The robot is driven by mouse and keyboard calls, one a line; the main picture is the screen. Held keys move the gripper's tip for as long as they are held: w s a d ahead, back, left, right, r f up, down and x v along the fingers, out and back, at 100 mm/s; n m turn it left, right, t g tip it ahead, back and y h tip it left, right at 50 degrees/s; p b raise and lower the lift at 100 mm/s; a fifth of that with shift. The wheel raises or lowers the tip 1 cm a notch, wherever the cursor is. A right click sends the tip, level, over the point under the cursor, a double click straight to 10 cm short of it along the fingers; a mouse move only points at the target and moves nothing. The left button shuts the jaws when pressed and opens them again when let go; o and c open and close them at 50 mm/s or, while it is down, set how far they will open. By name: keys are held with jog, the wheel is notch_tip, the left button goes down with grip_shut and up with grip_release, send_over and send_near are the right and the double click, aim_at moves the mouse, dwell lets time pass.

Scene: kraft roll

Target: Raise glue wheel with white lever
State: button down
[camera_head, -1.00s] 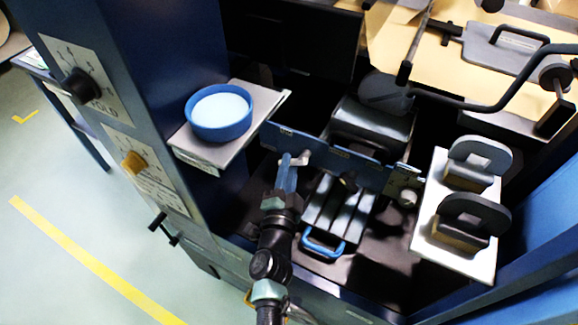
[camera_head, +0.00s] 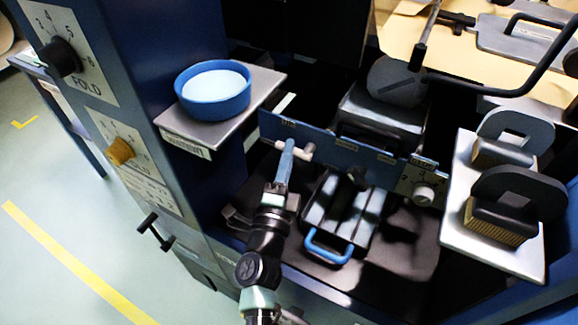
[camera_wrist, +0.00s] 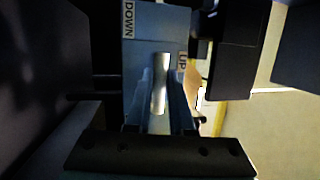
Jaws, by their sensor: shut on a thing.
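The short white lever (camera_head: 304,150) sits on a blue panel (camera_head: 348,149) in the head view. My gripper (camera_head: 285,158) reaches it from below and is shut on it. In the wrist view, the pale lever (camera_wrist: 160,84) stands between my two fingers (camera_wrist: 161,108). A DOWN label (camera_wrist: 129,20) is on the left of the plate there, and an UP label (camera_wrist: 182,68) is on the right. A dark roller-like part (camera_head: 381,113) lies behind the panel. I cannot tell whether it is the glue wheel.
A blue dish (camera_head: 213,92) stands on a grey shelf to the left of the panel. A tray with a blue handle (camera_head: 328,250) lies below it. A white knob (camera_head: 424,194) is at the panel's right end. A white board (camera_head: 470,235) holds brush-like tools at the right.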

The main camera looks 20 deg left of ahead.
jog(key=m+b, duration=0.1)
jog(key=m+h, duration=0.1)
jog(key=m, duration=0.1)
jog(key=m+t+b, duration=0.1)
jog(key=m, duration=0.1)
jog(key=shift+r+h+b, duration=0.35)
jog(key=shift+r+h, duration=0.05)
jog(key=shift+d+r+m+h+b, duration=0.1)
jog(key=shift+r+m+h+b, duration=0.2)
jog(key=shift+m, duration=0.6)
jog(key=shift+d+r+m+h+b, duration=0.1)
jog(key=shift+m+h+b, duration=0.25)
jog(key=shift+m, duration=0.55)
jog(key=c, duration=0.8)
grip_release()
jog(key=shift+s, duration=0.15)
jog(key=v, duration=1.2)
jog(key=shift+s+f, duration=0.25)
jog(key=shift+s, duration=0.05)
